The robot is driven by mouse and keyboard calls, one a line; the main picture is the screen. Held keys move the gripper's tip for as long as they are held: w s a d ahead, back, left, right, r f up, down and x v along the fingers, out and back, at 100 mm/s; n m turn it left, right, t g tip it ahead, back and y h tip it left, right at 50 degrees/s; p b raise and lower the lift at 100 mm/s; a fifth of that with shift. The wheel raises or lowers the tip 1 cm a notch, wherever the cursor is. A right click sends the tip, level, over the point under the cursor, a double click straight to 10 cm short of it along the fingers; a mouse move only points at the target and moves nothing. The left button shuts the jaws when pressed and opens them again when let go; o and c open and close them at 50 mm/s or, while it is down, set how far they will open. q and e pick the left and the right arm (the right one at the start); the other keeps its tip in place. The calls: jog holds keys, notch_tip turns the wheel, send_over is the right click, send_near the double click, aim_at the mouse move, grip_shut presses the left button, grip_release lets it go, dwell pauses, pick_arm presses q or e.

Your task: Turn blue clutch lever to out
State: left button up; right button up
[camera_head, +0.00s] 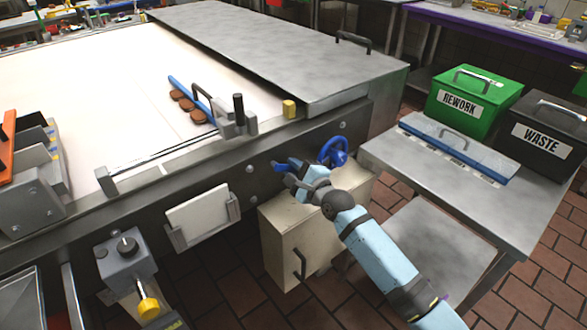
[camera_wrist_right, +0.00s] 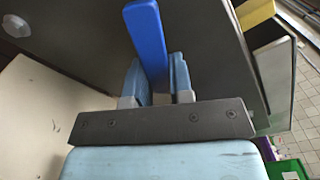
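The blue clutch lever (camera_wrist_right: 148,40) shows in the right wrist view as a flat, bright blue bar reaching down between the two fingers of my right gripper (camera_wrist_right: 155,80). The fingers stand apart on either side of it, with a thin dark gap at the right finger. Whether the left finger touches it is not clear. In the head view my right gripper (camera_head: 288,172) is at the front face of the machine, and it is hard to separate the lever from the blue fingers there. My left gripper is not in view.
A blue handwheel (camera_head: 333,152) sits just right of my right gripper. A cream cabinet (camera_head: 290,240) stands below. A steel side table (camera_head: 400,150) with a blue-edged clear cover (camera_head: 460,148) is at right, with green REWORK (camera_head: 468,100) and black WASTE (camera_head: 545,135) bins.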

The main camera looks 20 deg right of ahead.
grip_shut()
